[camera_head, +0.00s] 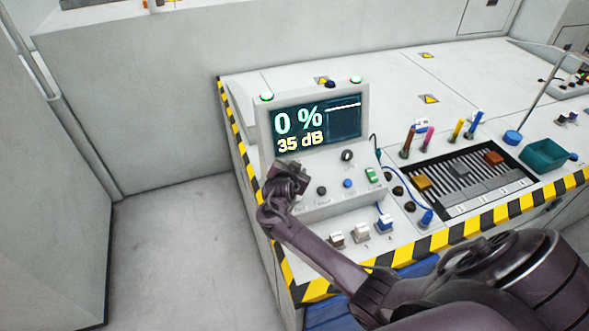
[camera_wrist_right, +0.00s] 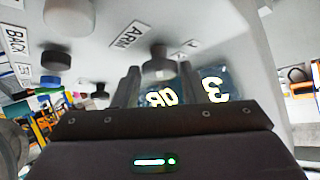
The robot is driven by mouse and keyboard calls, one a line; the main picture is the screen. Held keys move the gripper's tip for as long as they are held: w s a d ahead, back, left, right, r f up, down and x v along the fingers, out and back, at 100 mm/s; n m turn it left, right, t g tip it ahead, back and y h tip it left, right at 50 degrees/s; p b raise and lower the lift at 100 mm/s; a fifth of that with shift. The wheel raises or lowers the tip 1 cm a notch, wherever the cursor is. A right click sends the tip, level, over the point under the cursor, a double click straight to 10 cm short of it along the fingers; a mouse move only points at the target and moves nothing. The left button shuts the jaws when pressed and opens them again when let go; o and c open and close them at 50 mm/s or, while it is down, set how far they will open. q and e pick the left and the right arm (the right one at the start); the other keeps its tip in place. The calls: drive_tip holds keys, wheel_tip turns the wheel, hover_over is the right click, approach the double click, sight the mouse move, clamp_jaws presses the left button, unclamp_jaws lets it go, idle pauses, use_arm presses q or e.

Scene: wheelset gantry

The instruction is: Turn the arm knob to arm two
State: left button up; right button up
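The arm knob (camera_wrist_right: 158,66) is a small grey knob beside a label reading ARM (camera_wrist_right: 128,35) in the right wrist view. A small number plate (camera_wrist_right: 190,47) sits on its other side, its digit too blurred to read surely. My right gripper (camera_wrist_right: 158,85) is open, with one finger on each side of the knob; I cannot tell whether they touch it. In the head view my right gripper (camera_head: 290,178) is at the left end of the console (camera_head: 325,205) and hides the knob. My left gripper is not in view.
The console screen (camera_head: 315,125) reads 0 % and 35 dB. A black knob (camera_head: 322,190), a blue button (camera_head: 347,183) and a green switch (camera_head: 371,174) lie to the right. Several switches (camera_head: 361,231) stand in front. The floor at left is clear.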

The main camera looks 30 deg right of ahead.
drive_tip(key=shift+o, duration=1.4)
drive_tip(key=shift+s, duration=0.1)
drive_tip(key=v, duration=0.7)
drive_tip(key=shift+s+a+r+b, duration=0.2)
drive_tip(key=shift+a+b, duration=0.05)
drive_tip(key=shift+b, duration=0.15)
